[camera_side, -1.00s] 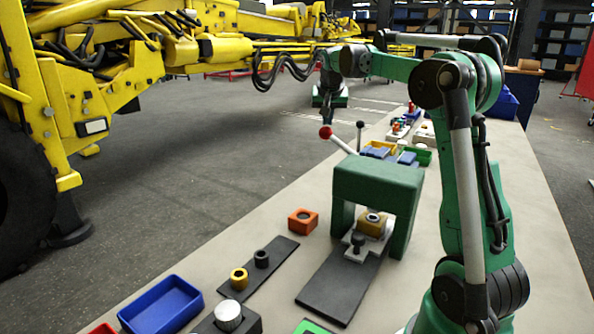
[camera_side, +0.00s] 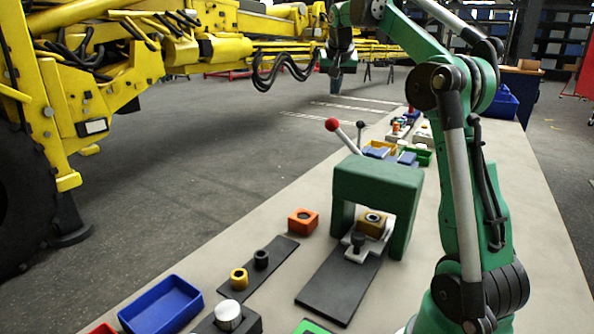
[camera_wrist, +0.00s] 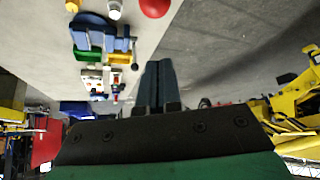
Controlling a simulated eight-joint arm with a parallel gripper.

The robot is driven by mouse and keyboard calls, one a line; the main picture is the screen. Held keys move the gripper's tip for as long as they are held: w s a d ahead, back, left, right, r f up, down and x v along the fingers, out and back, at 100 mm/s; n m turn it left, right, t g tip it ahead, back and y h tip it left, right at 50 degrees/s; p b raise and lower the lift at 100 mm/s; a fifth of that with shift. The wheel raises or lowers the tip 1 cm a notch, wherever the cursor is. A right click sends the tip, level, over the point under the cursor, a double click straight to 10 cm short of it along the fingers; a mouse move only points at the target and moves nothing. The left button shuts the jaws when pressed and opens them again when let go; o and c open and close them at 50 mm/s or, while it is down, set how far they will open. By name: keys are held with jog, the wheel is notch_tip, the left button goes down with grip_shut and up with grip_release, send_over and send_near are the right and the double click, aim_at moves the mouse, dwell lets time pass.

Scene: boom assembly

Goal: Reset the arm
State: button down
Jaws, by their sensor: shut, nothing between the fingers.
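My gripper (camera_side: 337,85) hangs in the air above and behind the green press, apart from everything on the bench. Its fingers are together and empty; they also show in the wrist view (camera_wrist: 157,84). The green press frame (camera_side: 378,184) stands on the bench (camera_side: 272,217). Its lever with a red ball knob (camera_side: 332,125) leans up to the left. A brass-coloured block with a hole (camera_side: 372,222) sits under the press frame.
An orange block (camera_side: 303,221), a yellow ring (camera_side: 239,278), a dark ring (camera_side: 261,259) and a blue tray (camera_side: 160,305) are on the near bench. Coloured bins (camera_side: 378,151) stand behind the press. A yellow boom machine (camera_side: 110,70) stands beyond the bench at left.

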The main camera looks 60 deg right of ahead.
jog(key=w+a+f+n+t+y, duration=0.1)
jog(key=a+f+n, duration=0.15)
jog(key=a, duration=0.55)
jog(key=w+a+f+n+t+y, duration=0.1)
jog(key=a+n, duration=0.2)
jog(key=a, duration=0.6)
jog(key=s+a+f+n+t+y, duration=0.1)
jog(key=s+a+f+n+y, duration=0.1)
jog(key=a+f, duration=0.4)
jog(key=s+a+f+n+y, duration=0.1)
jog(key=s+a+f+n, duration=0.3)
jog(key=s+a+f, duration=0.3)
jog(key=a, duration=0.2)
jog(key=shift+a+t+y, duration=0.4)
